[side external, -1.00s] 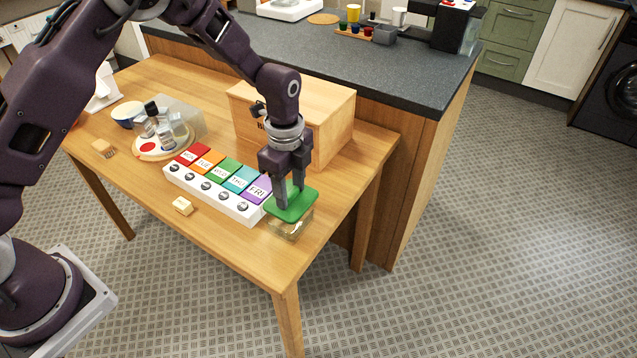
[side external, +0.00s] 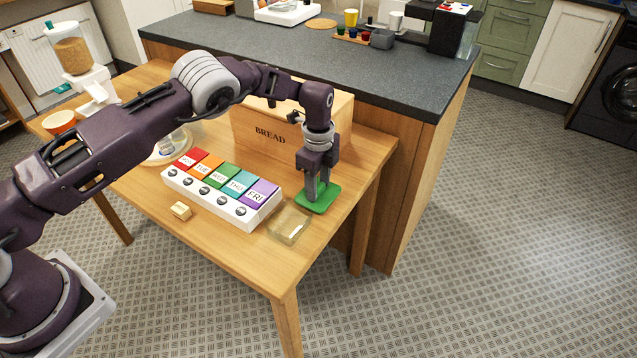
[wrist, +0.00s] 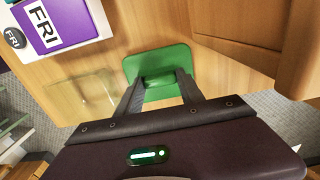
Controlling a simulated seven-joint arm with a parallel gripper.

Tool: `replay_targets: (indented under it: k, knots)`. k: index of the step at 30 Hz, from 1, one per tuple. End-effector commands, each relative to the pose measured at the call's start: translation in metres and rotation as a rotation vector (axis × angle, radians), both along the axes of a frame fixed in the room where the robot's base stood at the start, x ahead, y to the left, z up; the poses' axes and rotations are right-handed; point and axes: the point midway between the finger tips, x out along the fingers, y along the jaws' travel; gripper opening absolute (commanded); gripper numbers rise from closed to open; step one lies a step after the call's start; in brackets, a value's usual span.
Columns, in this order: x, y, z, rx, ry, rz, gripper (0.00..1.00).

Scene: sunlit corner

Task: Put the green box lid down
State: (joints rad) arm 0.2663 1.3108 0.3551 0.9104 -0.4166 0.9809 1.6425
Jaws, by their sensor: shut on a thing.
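My gripper (side external: 316,193) is shut on the green box lid (side external: 325,203), holding it by its middle. The lid is flat and level, at or just above the wooden table, near its right edge and in front of the bread box; I cannot tell whether it touches the table. In the wrist view the lid (wrist: 172,58) lies between and beyond the fingertips (wrist: 160,82). The clear open box (side external: 288,223) stands on the table to the lid's left and nearer the front, apart from it. The clear box also shows in the wrist view (wrist: 88,93).
The white day organiser (side external: 215,203) with coloured lids up to FRI stands left of the clear box. The wooden bread box (side external: 268,128) stands behind. A small yellowish block (side external: 181,210) lies at the front. The table's right edge (side external: 352,222) is close to the lid.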

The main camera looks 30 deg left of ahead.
Motion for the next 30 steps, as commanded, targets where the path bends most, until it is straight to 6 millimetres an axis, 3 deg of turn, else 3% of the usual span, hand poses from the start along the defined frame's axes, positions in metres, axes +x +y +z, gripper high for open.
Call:
replay_targets:
  k: [7, 8, 11, 22, 30]
  knots:
    - [0.000, 0.000, -0.001, 0.000, -0.002, 0.000, 0.06]
    - [0.000, 0.000, -0.002, 0.000, -0.002, 0.000, 0.46]
    - [0.001, 0.000, -0.001, 0.000, -0.002, 0.000, 0.66]
    - [0.001, 0.000, 0.007, -0.001, -0.004, 0.000, 0.66]
    - [0.002, -0.001, 0.076, -0.002, -0.008, 0.000, 0.66]
